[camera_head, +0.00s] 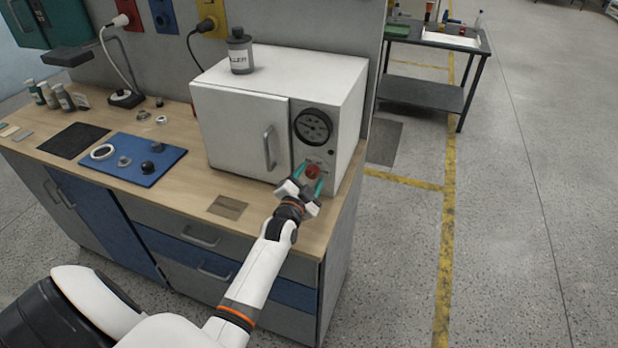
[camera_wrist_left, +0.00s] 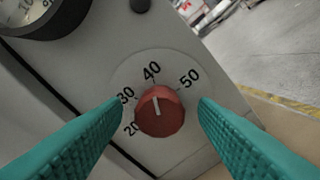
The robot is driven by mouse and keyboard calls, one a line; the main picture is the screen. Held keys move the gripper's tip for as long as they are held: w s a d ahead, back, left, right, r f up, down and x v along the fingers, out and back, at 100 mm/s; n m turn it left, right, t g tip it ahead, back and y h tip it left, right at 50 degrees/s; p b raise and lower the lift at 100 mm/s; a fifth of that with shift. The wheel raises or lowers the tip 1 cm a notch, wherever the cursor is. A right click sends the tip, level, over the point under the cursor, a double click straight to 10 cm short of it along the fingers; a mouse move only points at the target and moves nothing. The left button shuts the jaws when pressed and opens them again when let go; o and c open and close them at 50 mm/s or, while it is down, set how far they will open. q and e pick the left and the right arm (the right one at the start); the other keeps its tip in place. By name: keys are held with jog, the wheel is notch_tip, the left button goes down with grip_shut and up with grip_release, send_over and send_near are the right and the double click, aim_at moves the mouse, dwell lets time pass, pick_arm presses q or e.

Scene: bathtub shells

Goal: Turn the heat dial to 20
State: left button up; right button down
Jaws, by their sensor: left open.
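The red heat dial (camera_head: 313,171) is on the front of a white oven (camera_head: 240,130), low on its right-hand panel. In the left wrist view the dial (camera_wrist_left: 160,112) shows a white pointer line aimed up and slightly left, close to the 40 mark. The marks 20, 30, 40 and 50 run clockwise around it from lower left to upper right. My left gripper (camera_head: 309,177) is open in front of the dial. Its teal fingers (camera_wrist_left: 160,106) are on either side of the dial, with visible gaps. My right gripper is out of view.
A round gauge (camera_head: 313,126) is above the dial, and the oven door handle (camera_head: 269,147) is to its left. A dark canister (camera_head: 240,52) stands on the oven. A blue mat (camera_head: 135,175) with small parts lies on the bench. Open floor is to the right.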

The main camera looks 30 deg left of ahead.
pick_arm(q)
jog(key=c, duration=1)
